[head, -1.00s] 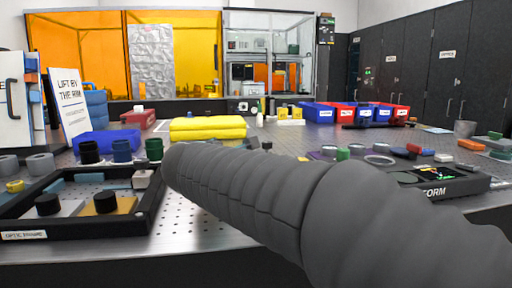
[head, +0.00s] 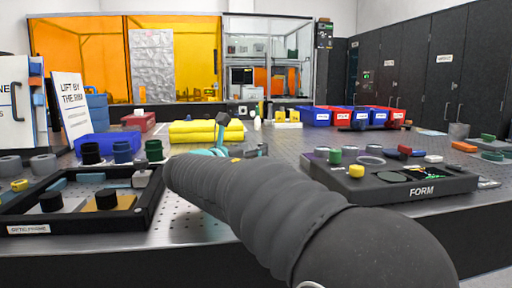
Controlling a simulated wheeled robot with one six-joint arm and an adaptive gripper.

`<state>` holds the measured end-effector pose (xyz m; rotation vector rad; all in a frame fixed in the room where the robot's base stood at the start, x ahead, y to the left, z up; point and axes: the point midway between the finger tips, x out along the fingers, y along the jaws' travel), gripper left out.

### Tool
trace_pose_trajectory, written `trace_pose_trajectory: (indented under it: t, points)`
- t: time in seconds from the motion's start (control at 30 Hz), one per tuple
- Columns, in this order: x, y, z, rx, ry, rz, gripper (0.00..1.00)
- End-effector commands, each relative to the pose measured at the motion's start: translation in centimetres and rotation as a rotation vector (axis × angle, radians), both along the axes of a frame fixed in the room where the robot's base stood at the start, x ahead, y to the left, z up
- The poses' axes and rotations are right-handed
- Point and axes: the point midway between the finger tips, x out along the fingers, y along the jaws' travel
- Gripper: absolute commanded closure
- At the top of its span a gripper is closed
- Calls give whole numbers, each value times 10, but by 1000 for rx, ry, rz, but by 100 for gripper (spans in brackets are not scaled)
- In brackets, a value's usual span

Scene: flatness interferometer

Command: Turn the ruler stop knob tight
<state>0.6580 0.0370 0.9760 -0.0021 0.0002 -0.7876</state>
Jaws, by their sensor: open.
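No knob is plainly marked as the ruler stop. A dark box labelled FORM (head: 458,184) lies to the right on the table, apart from the gripper. Whether one of these is the ruler stop knob, I cannot tell.
A black optic frame (head: 100,221) lies at front left with black knobs inside. Dark blue and green cylinders stand behind it. The perforated metal table (head: 205,222) is bare between frame and arm.

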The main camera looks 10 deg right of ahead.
Motion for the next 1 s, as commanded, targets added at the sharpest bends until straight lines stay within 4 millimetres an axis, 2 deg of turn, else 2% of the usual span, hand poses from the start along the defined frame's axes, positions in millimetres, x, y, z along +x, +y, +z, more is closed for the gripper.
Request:
trace_pose_trajectory:
  t: [0.23, 0.6, 0.63, 0.67, 0.83, 1.0]
  points:
    - [21, -21, 0, 1, -1, 1, 46]
    - [26, -25, 0, 1, -1, 2, 46]
    - [26, -25, 0, 1, -1, 2, 49]
    - [26, -25, 0, 1, -1, 2, 56]
    - [26, -25, 0, 1, -1, 2, 99]
    - [26, -25, 0, 2, -1, -2, 100]
